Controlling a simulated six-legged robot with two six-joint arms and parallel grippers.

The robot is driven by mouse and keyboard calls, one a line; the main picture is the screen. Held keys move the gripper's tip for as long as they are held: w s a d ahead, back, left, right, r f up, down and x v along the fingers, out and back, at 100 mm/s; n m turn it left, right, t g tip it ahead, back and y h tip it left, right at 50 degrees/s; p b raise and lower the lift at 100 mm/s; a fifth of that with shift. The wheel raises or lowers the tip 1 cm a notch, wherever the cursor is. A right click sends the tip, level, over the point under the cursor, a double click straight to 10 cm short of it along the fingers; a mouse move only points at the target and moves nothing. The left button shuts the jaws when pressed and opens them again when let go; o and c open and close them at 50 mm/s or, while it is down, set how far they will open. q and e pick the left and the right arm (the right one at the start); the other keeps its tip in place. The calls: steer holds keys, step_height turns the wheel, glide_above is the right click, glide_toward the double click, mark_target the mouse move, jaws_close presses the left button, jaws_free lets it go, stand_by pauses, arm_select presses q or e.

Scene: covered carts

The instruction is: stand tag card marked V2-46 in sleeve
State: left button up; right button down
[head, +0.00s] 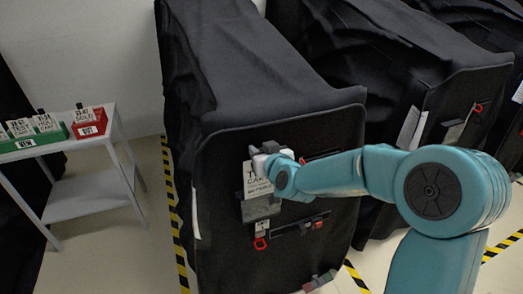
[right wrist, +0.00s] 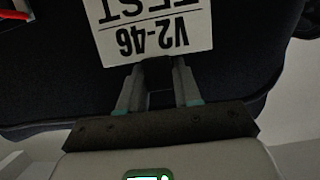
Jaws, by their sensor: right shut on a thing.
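My right gripper (head: 262,157) is shut on the upper end of a white tag card (head: 257,182) in front of the near black-covered cart. In the right wrist view the card (right wrist: 158,32) appears upside down and reads V2-46 with TEST; the fingertips (right wrist: 158,72) meet its edge. A grey sleeve (head: 261,208) is on the cart's front panel, directly under the card. The card looks upright, and its lower edge meets the sleeve's top edge in the picture. I cannot tell whether it is inside the sleeve. My left gripper is not in view.
The near cart (head: 215,175) has a red clip (head: 260,243) and a dark strip below the sleeve. A side table (head: 88,195) at left bears a green tray (head: 62,133) and a red tray (head: 103,125) with cards. More covered carts (head: 490,70) stand at right.

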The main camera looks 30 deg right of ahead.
step_height(320, 180, down, 7)
steer(key=b, duration=0.6)
steer(key=shift+r, duration=0.2)
steer(key=shift+f, duration=0.1)
steer(key=shift+f+b, duration=1)
steer(key=shift+b, duration=0.1)
steer(key=c, duration=0.7)
jaws_free()
steer(key=v, duration=1.6)
steer(key=shift+s, duration=0.15)
